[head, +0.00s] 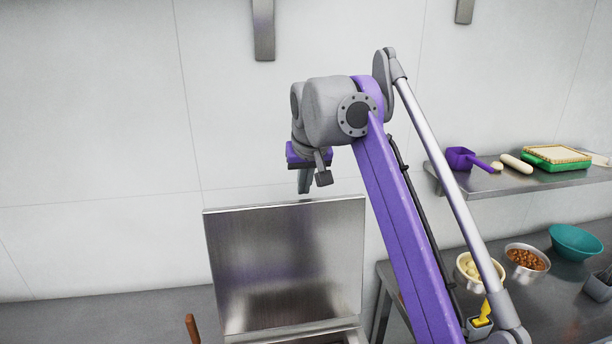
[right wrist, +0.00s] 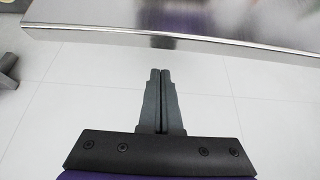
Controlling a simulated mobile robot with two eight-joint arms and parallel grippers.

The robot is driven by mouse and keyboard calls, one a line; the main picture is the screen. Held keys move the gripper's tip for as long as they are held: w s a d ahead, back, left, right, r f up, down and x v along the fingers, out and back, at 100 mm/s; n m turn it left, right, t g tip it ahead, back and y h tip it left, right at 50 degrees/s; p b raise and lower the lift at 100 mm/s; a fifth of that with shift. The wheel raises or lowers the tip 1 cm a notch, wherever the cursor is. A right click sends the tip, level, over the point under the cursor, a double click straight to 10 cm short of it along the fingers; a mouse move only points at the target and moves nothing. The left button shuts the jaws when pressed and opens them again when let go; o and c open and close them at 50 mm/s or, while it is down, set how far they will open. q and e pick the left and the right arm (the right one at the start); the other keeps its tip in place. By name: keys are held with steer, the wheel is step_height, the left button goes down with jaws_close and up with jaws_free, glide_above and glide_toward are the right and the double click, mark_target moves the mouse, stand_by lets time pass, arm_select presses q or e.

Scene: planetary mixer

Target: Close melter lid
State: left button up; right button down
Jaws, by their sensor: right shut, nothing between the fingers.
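The melter lid (head: 287,262) is a brushed steel panel. It stands open, nearly upright, at the back of the melter (head: 330,337), of which only the rear top edge shows at the bottom of the head view. My right gripper (head: 304,190) points down just behind the lid's top edge, near its middle. In the right wrist view the closed fingers (right wrist: 160,75) are empty, and the lid (right wrist: 200,25) lies ahead of them with a visible gap to its edge. My left gripper is not in view.
A steel table (head: 550,300) at the right holds a bowl of brown pieces (head: 527,261), a pale bowl (head: 467,270) and a teal bowl (head: 577,241). A wall shelf (head: 510,180) above carries a purple scoop (head: 461,158) and a green tray (head: 555,164). The wall behind the lid is bare.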

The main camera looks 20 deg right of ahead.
steer(key=s, duration=0.2)
steer(key=s+a+r, duration=0.1)
steer(key=s, duration=0.1)
steer(key=shift+w, duration=0.1)
steer(key=shift+d, duration=0.1)
stand_by(0.3)
